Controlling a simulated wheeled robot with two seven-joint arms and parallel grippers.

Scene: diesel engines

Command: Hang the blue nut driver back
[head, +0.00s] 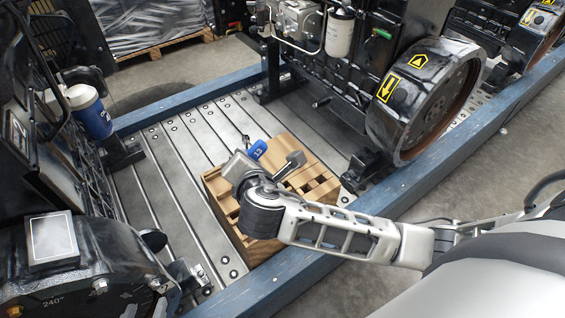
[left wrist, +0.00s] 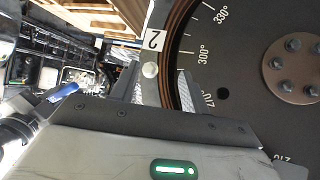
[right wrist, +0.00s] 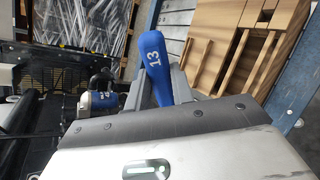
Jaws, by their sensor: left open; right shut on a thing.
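The blue nut driver (head: 257,149), marked 13, is held above the wooden blocks in the head view. In the right wrist view its blue handle (right wrist: 154,65) stands up between the fingers of my right gripper (right wrist: 158,92), which is shut on it. Its shank is hidden there. My left gripper (left wrist: 153,78) is open beside a dark flywheel (left wrist: 240,60) with degree marks. A white label with a 2 (left wrist: 151,42) shows near its fingertips. I cannot clearly make out the left gripper in the head view. I cannot make out the driver's hanging place.
Slatted wooden blocks (head: 222,197) stand on the grey ribbed deck (head: 170,180), inside blue side rails (head: 430,190). An engine with a large flywheel (head: 425,100) stands at back right. Another engine (head: 90,270) fills the left, with a blue and white canister (head: 92,112).

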